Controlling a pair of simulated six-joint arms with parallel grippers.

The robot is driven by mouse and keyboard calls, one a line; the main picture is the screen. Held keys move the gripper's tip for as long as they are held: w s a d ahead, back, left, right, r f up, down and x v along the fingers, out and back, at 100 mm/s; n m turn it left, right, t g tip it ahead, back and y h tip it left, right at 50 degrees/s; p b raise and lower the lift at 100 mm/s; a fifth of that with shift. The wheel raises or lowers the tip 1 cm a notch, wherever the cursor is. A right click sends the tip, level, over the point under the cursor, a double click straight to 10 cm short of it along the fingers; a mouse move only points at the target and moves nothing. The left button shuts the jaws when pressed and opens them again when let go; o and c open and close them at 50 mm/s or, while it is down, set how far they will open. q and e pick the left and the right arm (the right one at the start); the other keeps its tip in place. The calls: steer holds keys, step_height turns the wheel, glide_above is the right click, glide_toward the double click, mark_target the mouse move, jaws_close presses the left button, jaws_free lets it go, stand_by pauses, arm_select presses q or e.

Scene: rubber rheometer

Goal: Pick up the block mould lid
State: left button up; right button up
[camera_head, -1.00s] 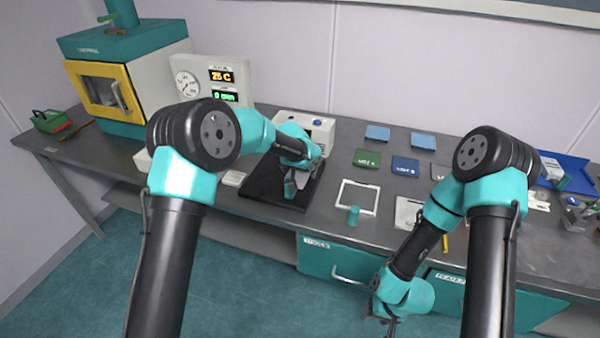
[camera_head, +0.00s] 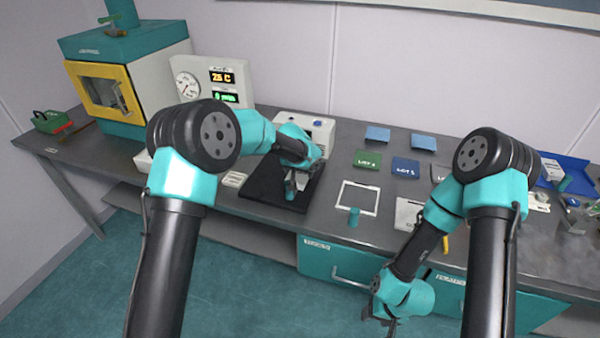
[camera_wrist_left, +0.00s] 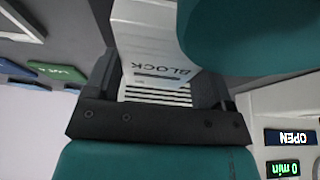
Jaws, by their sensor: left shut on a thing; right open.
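My left gripper (camera_head: 297,184) is low over the black mat (camera_head: 262,188) in front of the white machine. In the left wrist view, it is shut on a pale metal piece marked BLOCK, the block mould lid (camera_wrist_left: 158,65), which sits between the two dark fingers. In the head view the gripper hides most of this piece, and I cannot tell whether it touches what is under it. My right gripper (camera_head: 379,320) is open and empty, hanging in front of the bench's drawers.
The white machine (camera_head: 318,128) stands close behind my left gripper. The yellow-doored press (camera_head: 105,92) stands at the far left.

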arm_select(q)
steer(key=shift+r, duration=0.1)
step_height(320, 180, up, 10)
stand_by(0.4)
stand_by(0.4)
